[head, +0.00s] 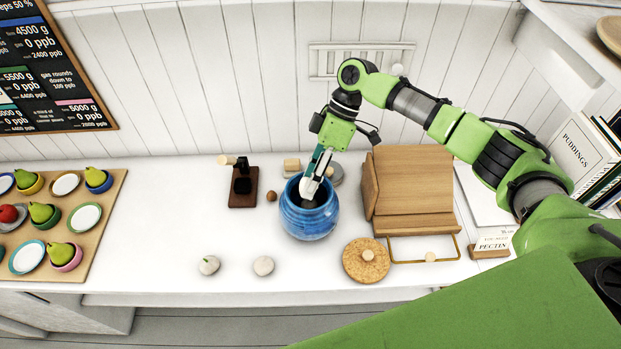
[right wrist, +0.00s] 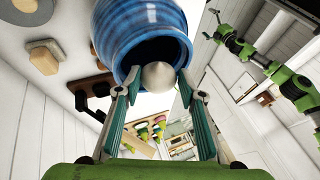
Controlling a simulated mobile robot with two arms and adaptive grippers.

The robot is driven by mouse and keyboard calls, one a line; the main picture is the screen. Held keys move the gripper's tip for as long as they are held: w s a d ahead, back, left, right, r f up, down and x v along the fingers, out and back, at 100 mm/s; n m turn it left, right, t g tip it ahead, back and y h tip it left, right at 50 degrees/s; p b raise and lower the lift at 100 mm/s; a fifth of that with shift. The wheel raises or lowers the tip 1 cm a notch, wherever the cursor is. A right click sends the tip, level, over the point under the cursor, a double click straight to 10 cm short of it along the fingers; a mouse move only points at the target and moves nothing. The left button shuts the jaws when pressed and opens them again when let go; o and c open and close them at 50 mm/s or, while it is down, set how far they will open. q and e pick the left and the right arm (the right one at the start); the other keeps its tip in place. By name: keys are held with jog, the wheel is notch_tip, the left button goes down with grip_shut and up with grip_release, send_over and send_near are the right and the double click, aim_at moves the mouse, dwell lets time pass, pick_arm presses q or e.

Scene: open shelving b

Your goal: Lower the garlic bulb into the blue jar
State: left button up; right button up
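The blue jar (head: 309,221) stands upright on the white counter with its mouth open. My right gripper (head: 308,188) points down at the jar's mouth, fingertips over the dark opening. In the right wrist view, my right gripper (right wrist: 160,78) is shut on a pale round garlic bulb (right wrist: 158,75), which sits between the fingertips in front of the opening of the blue jar (right wrist: 143,30).
Two pale bulbs (head: 209,265) (head: 263,266) lie in front of the jar. A dark wooden stand (head: 243,188) and a small brown nut (head: 271,196) are to the left.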

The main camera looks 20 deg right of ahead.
jog(key=shift+o, duration=1)
jog(key=shift+r, duration=0.1)
notch_tip(320, 180, up, 7)
jog(key=p, duration=0.6)
jog(key=shift+p, duration=0.4)
